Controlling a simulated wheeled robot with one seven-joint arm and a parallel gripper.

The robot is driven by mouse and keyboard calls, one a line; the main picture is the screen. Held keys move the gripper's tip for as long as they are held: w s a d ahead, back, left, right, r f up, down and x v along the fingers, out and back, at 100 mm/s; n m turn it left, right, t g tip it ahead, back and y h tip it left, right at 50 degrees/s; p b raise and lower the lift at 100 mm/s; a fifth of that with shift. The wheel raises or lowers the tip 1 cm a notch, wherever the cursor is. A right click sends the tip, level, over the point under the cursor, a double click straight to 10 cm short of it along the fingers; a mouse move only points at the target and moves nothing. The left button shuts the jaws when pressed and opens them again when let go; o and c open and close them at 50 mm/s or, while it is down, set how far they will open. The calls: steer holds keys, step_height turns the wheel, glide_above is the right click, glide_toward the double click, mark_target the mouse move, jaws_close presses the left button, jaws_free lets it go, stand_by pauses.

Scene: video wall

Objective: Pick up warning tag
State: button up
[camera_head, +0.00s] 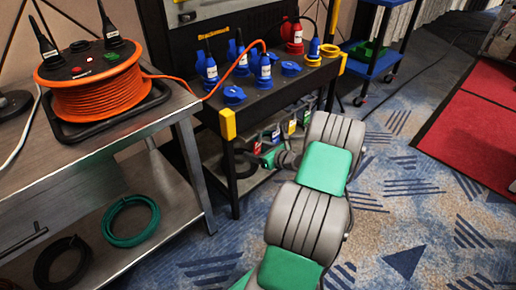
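I cannot single out a warning tag for certain. Several small coloured pieces with white faces, possibly tags or padlocks (275,134), hang or stand in a row under the top of the dark bench (228,125). They look red, blue, yellow and green, too small to read. My arm, grey with green panels, rises from the bottom of the head view and bends toward this row. A small grey and green part, apparently its far end, shows just below the row. My gripper's fingers cannot be made out there, and whether it holds anything does not show.
Blue and red plug connectors (264,70) stand on the dark bench. An orange cable reel (92,88) sits on the metal table (140,126) at left, with a green cable coil (130,221) on its lower shelf. A blue cart (372,62) stands behind.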

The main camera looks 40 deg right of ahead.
mark_target(257, 149)
steer(key=c, duration=1.4)
steer(key=shift+r, duration=0.3)
steer(key=p+v, duration=0.2)
steer(key=v, duration=0.1)
steer(key=shift+r, duration=0.1)
steer(key=s+p, duration=0.4)
steer(key=s, duration=1.1)
steer(key=shift+s+d+f, duration=0.15)
steer(key=shift+d+f, duration=0.05)
